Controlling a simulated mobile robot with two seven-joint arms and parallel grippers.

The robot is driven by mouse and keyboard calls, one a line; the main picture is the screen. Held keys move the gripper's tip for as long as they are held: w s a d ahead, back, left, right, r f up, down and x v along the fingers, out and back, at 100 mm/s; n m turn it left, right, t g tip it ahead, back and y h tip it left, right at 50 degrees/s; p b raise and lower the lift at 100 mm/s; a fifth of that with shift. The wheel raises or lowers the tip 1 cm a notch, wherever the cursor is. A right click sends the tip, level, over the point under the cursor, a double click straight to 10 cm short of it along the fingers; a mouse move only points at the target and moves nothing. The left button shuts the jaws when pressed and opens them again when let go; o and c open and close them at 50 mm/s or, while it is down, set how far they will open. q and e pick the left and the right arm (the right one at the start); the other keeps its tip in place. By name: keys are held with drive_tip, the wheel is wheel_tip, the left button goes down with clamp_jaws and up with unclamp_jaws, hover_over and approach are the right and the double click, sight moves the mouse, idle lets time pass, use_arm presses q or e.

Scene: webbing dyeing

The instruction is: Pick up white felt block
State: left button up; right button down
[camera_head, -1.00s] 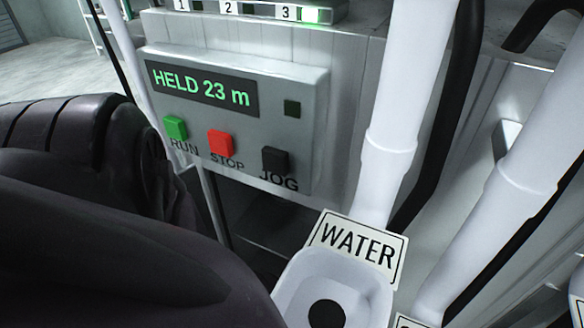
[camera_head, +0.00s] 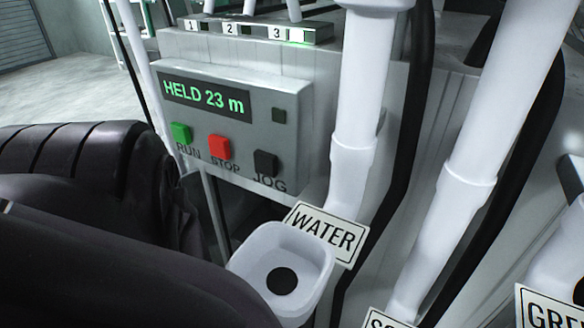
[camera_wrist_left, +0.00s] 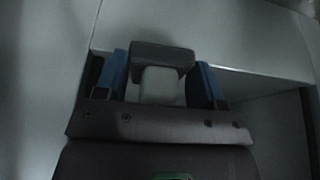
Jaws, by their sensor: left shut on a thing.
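In the left wrist view my left gripper (camera_wrist_left: 161,75) has its two blue fingers on either side of a small pale block (camera_wrist_left: 160,88), which I take as the white felt block. A dark grey piece (camera_wrist_left: 162,54) caps the block at its far end. The gripper is shut on it. The picture is dim, so the finger contact and fine detail are hard to see. In the head view neither gripper nor the block shows; my dark arm fills the lower left. My right gripper is in neither view.
A control panel (camera_head: 240,120) reads "HELD 23 m" above RUN, STOP and JOG buttons. A white cup-like holder (camera_head: 312,278) with a dark round opening stands by the WATER sign (camera_head: 327,234). White pipes (camera_head: 368,110) and black hoses rise on the right.

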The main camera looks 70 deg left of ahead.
use_arm(q)
drive_tip(key=shift+d, duration=0.2)
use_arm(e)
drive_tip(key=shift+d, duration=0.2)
use_arm(q)
drive_tip(key=o, duration=1)
drive_tip(key=shift+r, duration=0.15)
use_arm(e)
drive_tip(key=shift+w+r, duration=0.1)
use_arm(q)
drive_tip(key=shift+r+p, duration=0.25)
drive_tip(key=shift+p, duration=0.05)
drive_tip(key=p+v, duration=0.7)
drive_tip(key=v, duration=0.3)
drive_tip(key=shift+s, duration=0.1)
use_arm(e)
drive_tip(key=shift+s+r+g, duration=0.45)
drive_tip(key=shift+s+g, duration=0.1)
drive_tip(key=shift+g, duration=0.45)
